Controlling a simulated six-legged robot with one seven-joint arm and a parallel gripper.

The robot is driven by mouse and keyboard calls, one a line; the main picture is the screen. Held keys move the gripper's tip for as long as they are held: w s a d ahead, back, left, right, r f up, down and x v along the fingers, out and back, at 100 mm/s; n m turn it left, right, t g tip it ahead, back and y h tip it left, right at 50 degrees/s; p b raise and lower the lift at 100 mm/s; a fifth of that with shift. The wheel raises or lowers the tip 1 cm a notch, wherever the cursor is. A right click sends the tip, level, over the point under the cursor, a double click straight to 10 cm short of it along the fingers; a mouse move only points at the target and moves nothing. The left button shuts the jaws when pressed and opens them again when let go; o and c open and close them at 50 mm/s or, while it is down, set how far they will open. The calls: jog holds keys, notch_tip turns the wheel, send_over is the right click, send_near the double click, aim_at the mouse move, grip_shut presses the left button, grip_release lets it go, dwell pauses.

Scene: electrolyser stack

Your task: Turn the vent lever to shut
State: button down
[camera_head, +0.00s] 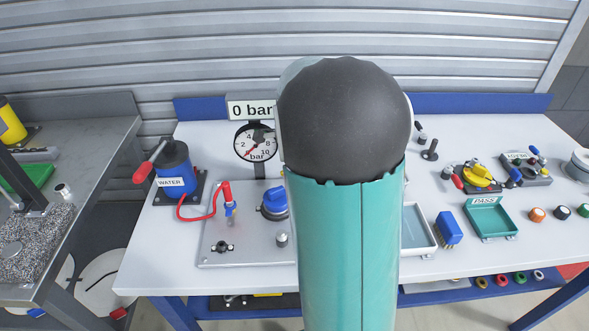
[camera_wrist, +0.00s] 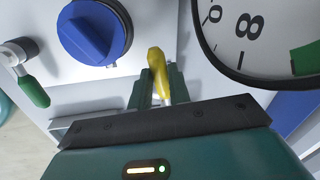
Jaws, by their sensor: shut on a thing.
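A yellow lever handle (camera_wrist: 157,72) stands between the two fingers of my gripper (camera_wrist: 159,84) in the wrist view. The gripper is shut on this handle. I see no label on it, and its base is hidden behind the gripper body. In the head view my own arm covers the gripper and the yellow handle. A blue knob (camera_wrist: 93,32) lies up and left of the gripper in the wrist view; a blue knob also shows in the head view (camera_head: 274,202), on the grey plate (camera_head: 250,250). A green-handled lever (camera_wrist: 33,90) is at the left of the wrist view.
The pressure gauge (camera_head: 256,143), under a "0 bar" sign (camera_head: 251,110), is close to the gripper's right in the wrist view (camera_wrist: 265,35). A blue WATER pump (camera_head: 174,170) with a red hose stands at left. A green PASS tray (camera_head: 491,220) is at right.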

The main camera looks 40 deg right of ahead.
jog(key=shift+w+d+r+m, duration=0.1)
jog(key=shift+w+m, duration=0.2)
jog(key=shift+m, duration=0.1)
jog(key=c, duration=1.3)
grip_release()
notch_tip(320, 180, up, 14)
jog(key=s+a, duration=0.1)
jog(key=s, duration=0.1)
jog(key=shift+s+f, duration=0.2)
jog(key=shift+f, duration=0.05)
jog(key=shift+a, duration=0.1)
